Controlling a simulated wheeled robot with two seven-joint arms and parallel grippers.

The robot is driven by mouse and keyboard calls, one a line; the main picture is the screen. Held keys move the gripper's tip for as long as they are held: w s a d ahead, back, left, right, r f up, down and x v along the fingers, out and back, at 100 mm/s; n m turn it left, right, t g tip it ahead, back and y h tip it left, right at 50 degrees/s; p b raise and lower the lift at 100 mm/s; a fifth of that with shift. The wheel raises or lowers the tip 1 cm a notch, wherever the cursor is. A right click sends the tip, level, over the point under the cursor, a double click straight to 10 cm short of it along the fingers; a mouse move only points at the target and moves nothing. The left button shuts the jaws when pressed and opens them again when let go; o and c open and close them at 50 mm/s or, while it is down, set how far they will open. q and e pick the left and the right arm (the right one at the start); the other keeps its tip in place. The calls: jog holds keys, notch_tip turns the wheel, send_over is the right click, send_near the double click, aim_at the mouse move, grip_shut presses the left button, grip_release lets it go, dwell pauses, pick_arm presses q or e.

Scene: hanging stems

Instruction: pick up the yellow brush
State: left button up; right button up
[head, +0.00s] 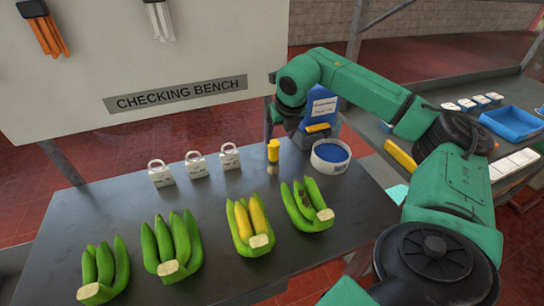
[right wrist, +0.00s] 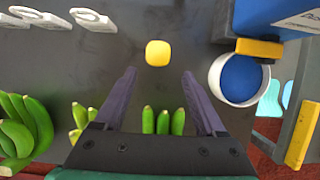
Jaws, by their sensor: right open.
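The yellow brush (head: 273,152) stands upright on the dark bench, with its yellow handle up and a paler end below. In the right wrist view its rounded square yellow top (right wrist: 158,53) shows just beyond the fingertips and roughly centred between them. My right gripper (head: 284,132) reaches in from the right, pointing down close to the brush. Its two dark fingers (right wrist: 158,73) are apart with nothing between them. I cannot tell the exact height gap to the brush. My left gripper is not in view.
A white bowl with blue inside (head: 330,155) and a blue labelled box (head: 322,103) stand right of the brush. White tags (head: 195,165) stand to its left. Several banana bunches (head: 250,225) lie in front. A sign board (head: 175,95) rises behind.

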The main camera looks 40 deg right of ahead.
aim_at(273, 150)
jog(key=p+x, duration=0.3)
jog(key=x, duration=0.6)
jog(key=shift+w+a+f, duration=0.1)
jog(key=shift+w+a, duration=0.05)
jog(key=shift+w+f, duration=0.15)
jog(key=shift+f, duration=0.25)
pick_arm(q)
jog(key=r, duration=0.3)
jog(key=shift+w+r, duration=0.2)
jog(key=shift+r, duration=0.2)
pick_arm(e)
jog(key=shift+r, duration=0.1)
grip_shut()
notch_tip(273, 150, up, 9)
jog(key=shift+f+b, duration=0.1)
jog(key=shift+b, duration=1.1)
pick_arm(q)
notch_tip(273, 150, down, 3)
pick_arm(e)
notch_tip(273, 150, up, 11)
